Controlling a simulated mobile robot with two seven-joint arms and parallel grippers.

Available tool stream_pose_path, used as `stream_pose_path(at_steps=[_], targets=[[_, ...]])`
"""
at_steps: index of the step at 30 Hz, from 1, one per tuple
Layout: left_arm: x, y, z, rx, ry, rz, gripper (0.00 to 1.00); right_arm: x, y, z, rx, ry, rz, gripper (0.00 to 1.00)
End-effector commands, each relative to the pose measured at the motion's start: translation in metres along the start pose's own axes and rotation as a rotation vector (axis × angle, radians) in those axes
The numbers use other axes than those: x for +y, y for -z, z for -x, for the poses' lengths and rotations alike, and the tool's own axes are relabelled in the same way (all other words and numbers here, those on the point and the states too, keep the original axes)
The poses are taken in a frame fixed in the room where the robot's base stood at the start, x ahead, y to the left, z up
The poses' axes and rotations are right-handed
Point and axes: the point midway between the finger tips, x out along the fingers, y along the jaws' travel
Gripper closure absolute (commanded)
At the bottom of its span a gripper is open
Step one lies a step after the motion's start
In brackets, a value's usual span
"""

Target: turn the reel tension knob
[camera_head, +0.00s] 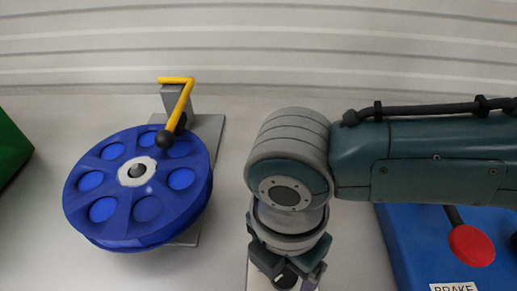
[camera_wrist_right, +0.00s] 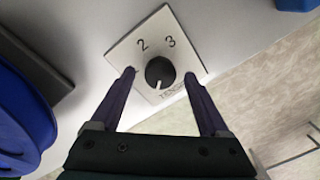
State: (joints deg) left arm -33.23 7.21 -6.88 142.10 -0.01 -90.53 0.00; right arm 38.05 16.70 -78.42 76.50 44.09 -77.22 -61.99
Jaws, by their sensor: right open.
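The tension knob (camera_wrist_right: 160,72) is a round black dial with a white pointer mark. It sits on a white square plate (camera_wrist_right: 128,52) marked 2, 3 and a partly covered word like TENSION. In the right wrist view the pointer aims toward the bottom of the picture, away from the 2 and 3. My right gripper (camera_wrist_right: 159,76) is open, with one finger on each side of the knob and gaps visible between them. In the head view my right gripper (camera_head: 288,277) points down near the bottom edge and mostly covers the plate. My left gripper is not in view.
A blue reel (camera_head: 137,187) with a yellow crank arm (camera_head: 181,105) stands to the left. A blue panel (camera_head: 405,250) labelled BRAKE, with a red knob (camera_head: 471,246), lies to the right. A green object (camera_head: 12,148) is at the left edge. A ribbed wall runs behind.

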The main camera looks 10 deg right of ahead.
Motion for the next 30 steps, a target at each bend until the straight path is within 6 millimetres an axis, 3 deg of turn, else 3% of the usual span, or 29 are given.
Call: stream_pose_path(at_steps=[9, 15, 30], targets=[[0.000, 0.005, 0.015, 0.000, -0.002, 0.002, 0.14, 0.001, -0.001, 0.060, 0.000, -0.005, 0.000, 0.21], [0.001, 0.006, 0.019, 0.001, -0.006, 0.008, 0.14, 0.001, 0.000, 0.089, 0.001, -0.002, 0.000, 0.21], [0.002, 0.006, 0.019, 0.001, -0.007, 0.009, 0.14, 0.000, 0.000, 0.097, 0.000, -0.001, 0.000, 0.21]])
